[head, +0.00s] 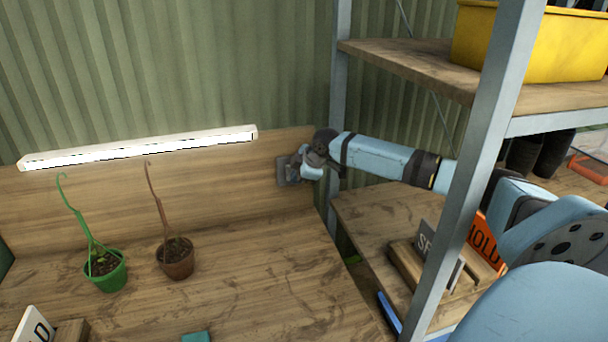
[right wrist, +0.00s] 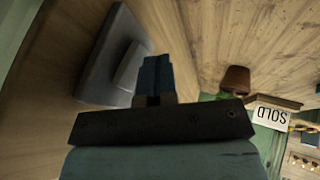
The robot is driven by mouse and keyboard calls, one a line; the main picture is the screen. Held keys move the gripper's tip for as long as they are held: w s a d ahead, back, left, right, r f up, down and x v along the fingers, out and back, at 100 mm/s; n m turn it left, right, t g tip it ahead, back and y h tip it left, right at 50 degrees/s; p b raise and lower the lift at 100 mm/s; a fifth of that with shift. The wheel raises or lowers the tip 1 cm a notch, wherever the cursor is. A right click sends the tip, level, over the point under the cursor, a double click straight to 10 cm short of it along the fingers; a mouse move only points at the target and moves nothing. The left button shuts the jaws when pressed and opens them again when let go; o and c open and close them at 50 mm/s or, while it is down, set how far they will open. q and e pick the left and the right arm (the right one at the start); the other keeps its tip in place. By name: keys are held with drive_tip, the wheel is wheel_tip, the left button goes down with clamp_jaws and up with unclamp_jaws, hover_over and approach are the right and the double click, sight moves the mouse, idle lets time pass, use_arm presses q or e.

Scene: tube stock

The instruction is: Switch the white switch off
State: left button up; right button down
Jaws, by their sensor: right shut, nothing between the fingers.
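The switch (head: 281,172) is a small grey plate on the wooden backboard, at its right end, largely covered by my right gripper in the head view. In the right wrist view the plate (right wrist: 98,55) carries a paler rocker (right wrist: 128,66). My right gripper (head: 297,167) is shut and empty, its fingers together right beside the rocker; I cannot tell whether they touch it. The closed fingertips (right wrist: 155,66) also show in the right wrist view. The white strip lamp (head: 140,147) on top of the backboard is bright. My left gripper is not in view.
A green pot (head: 105,271) and a brown pot (head: 176,259) with hooked hangers stand on the wooden bench (head: 260,270). A grey shelf post (head: 478,150) stands in front of my right arm. A yellow bin (head: 535,45) sits on the upper shelf, signs (head: 484,241) below.

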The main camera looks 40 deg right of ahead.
drive_tip(key=shift+w+d+f, duration=0.15)
drive_tip(key=shift+w+d, duration=0.15)
drive_tip(key=shift+w, duration=0.25)
drive_tip(key=shift+w+d+r+t+p, duration=0.1)
drive_tip(key=shift+r+t+p, duration=0.15)
drive_tip(key=shift+r+p, duration=0.25)
drive_tip(key=shift+w+d+r+t+p, duration=0.1)
drive_tip(key=shift+r+t+p, duration=0.15)
drive_tip(key=shift+r+p, duration=0.2)
drive_tip(key=shift+f, duration=0.1)
